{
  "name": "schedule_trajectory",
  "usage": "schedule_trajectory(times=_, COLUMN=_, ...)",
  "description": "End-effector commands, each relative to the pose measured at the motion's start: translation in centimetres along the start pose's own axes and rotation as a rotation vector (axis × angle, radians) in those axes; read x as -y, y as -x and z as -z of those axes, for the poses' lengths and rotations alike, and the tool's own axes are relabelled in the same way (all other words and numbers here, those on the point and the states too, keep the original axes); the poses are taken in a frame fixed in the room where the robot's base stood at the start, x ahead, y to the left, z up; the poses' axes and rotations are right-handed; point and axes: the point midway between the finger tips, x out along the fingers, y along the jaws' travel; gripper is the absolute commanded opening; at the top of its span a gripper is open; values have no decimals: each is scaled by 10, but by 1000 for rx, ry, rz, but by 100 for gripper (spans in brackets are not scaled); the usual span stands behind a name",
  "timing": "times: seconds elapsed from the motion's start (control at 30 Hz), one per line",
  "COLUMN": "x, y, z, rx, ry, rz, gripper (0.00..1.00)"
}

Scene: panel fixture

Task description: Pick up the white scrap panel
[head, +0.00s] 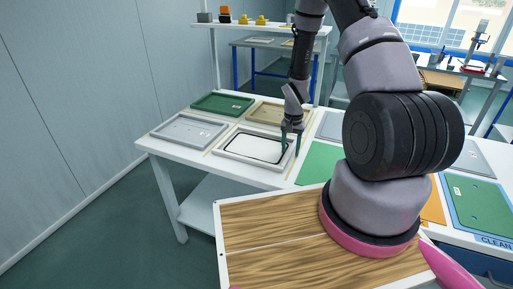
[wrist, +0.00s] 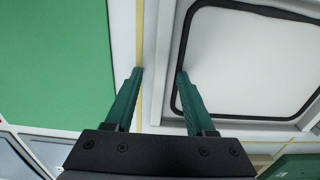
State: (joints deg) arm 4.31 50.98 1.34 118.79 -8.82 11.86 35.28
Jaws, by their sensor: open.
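The white scrap panel (head: 253,147) lies in a light grey tray (head: 222,148) on the white table. It has a black border line with rounded corners. In the wrist view the white panel (wrist: 255,62) fills the right side, with the black line near its edge. My gripper (head: 291,150) is at the tray's right edge in the head view. In the wrist view my gripper (wrist: 159,72) has its two green fingers apart, with the tray's rim (wrist: 163,50) between them and nothing clearly held. The right fingertip is close to the black line; whether it touches cannot be told.
A green panel (head: 320,164) lies right of the tray; it is large at left in the wrist view (wrist: 55,60). A grey tray (head: 188,130), a dark green tray (head: 222,103) and a tan one (head: 266,112) stand around it. My arm hides part of the table.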

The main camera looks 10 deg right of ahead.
Motion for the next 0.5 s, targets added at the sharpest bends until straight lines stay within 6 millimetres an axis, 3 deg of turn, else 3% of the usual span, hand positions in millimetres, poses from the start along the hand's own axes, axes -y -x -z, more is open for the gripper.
schedule_trajectory(times=0.07, x=0, y=0, z=0, rx=0, ry=0, rz=0, gripper=55)
schedule_trajectory(times=0.2, x=0, y=0, z=0, rx=0, ry=0, rz=0, gripper=5)
schedule_trajectory(times=0.23, x=0, y=0, z=0, rx=0, ry=0, rz=0, gripper=0)
schedule_trajectory(times=0.5, x=0, y=0, z=0, rx=0, ry=-1, rz=0, gripper=0)
